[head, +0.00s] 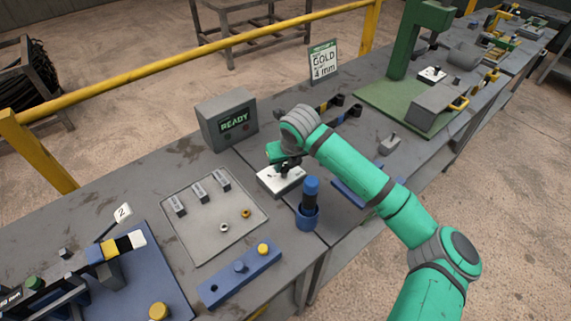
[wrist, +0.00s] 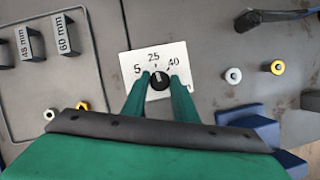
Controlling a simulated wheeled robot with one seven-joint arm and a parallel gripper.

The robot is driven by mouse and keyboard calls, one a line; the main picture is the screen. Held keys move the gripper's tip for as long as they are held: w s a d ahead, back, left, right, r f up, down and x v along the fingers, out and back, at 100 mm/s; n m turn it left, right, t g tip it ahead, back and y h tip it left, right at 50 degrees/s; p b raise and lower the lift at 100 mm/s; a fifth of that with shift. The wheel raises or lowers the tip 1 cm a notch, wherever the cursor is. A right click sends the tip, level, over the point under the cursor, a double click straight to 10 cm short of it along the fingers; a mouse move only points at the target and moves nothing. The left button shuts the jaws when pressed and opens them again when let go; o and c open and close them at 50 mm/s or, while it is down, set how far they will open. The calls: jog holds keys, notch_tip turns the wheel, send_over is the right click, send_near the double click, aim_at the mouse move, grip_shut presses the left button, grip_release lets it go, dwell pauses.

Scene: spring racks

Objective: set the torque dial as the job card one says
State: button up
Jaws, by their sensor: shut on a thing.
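The torque dial is a black knob (wrist: 159,81) on a white plate marked 5, 25 and 40 (wrist: 155,55). The plate also shows in the head view (head: 272,184), on the bench, partly hidden by my gripper. My gripper (wrist: 160,79) is shut on the knob, a green finger at each side. The knob's light mark seems to point up towards 25, but it is small. A card (head: 323,62) stands at the bench's back edge; its large text reads "GOLD 4 mm" and its small top line is unclear.
A grey box (head: 228,122) with a "READY" screen stands behind the dial. A blue-capped tool in a blue holder (head: 308,216) is close in front. A grey tray (head: 200,242) with labelled blocks lies left. A yellow rail (head: 200,52) runs behind the bench.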

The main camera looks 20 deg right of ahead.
jog(key=shift+m, duration=0.6)
jog(key=shift+m+h, duration=0.3)
jog(key=o, duration=1.1)
jog(key=shift+c, duration=0.2)
jog(key=v, duration=1)
jog(key=shift+r, duration=0.4)
jog(key=shift+s+a, duration=0.1)
